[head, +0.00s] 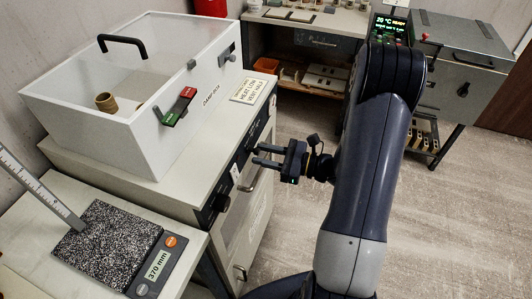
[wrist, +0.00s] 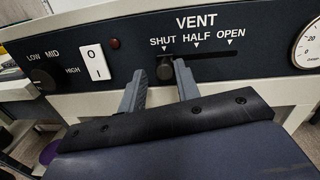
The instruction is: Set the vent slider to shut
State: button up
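The vent slider's dark knob (wrist: 165,70) sits at the left end of its slot, under the SHUT mark of the VENT scale, in the wrist view. The HALF and OPEN marks lie to its right over the empty slot. My gripper (wrist: 159,75) is open, with one fingertip left of the knob and the other close to its right side. I cannot tell whether either finger touches it. In the head view my gripper (head: 259,155) points left at the front panel of the bench (head: 240,160); the slider is not clear there.
Beside the slider are a white rocker switch (wrist: 96,62), a LOW-MID-HIGH knob (wrist: 42,79) and a round gauge (wrist: 308,48). A clear-lidded white box (head: 150,80) stands on the bench. A scale (head: 120,250) is at lower left. Open floor lies to the right.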

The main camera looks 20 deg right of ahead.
jog(key=shift+o, duration=0.9)
jog(key=shift+d, duration=0.15)
jog(key=v, duration=1)
jog(key=shift+s+d+b, duration=0.15)
jog(key=shift+s+b, duration=0.1)
jog(key=shift+b, duration=0.2)
jog(key=w+p+x, duration=0.1)
jog(key=x, duration=0.9)
jog(key=shift+w, duration=0.3)
